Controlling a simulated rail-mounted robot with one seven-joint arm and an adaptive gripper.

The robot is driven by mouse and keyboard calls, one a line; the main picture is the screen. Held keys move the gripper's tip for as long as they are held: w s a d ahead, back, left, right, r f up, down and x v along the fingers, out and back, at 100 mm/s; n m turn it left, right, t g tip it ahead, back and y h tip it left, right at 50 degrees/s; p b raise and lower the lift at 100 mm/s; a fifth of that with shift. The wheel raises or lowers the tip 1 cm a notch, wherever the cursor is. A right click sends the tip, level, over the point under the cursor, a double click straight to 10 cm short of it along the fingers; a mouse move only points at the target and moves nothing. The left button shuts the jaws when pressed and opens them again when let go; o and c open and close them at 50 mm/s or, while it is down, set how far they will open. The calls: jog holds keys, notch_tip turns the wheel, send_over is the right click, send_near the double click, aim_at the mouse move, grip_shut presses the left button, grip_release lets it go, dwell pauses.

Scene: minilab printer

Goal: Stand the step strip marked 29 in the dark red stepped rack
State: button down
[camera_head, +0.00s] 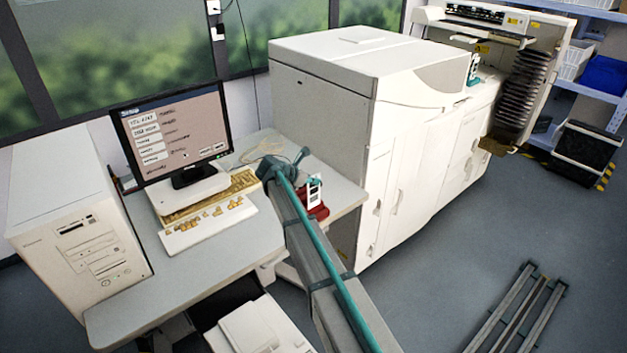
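The dark red stepped rack (319,211) is on the desk near its right end, partly hidden behind my grey and teal arm. A white strip with dark patches (314,189) stands upright at the rack, beside my arm. I cannot tell how it is seated. A similar white strip with dark patches (473,68) stands on the printer's top at the back right. The numbers on both strips are too small to read. My arm reaches from the bottom of the picture up over the desk. I cannot make out my gripper's fingers; they seem hidden behind the arm.
The desk (215,262) carries a monitor (178,132), a keyboard (208,222) and a white computer tower (80,235) at the left. The large white printer (345,65) stands just behind the rack. A rail-like metal frame (515,310) lies on the floor at the lower right.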

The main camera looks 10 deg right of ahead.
jog(key=shift+f+b, duration=0.35)
jog(key=shift+f, duration=0.15)
dwell(0.6)
jog(key=shift+f, duration=0.25)
jog(key=shift+f, duration=0.25)
jog(key=shift+f+b, duration=0.65)
jog(key=shift+f, duration=0.15)
jog(key=shift+f, duration=0.15)
jog(key=shift+f+b, duration=0.4)
jog(key=shift+f, duration=0.15)
dwell(0.3)
jog(key=c, duration=0.6)
grip_release()
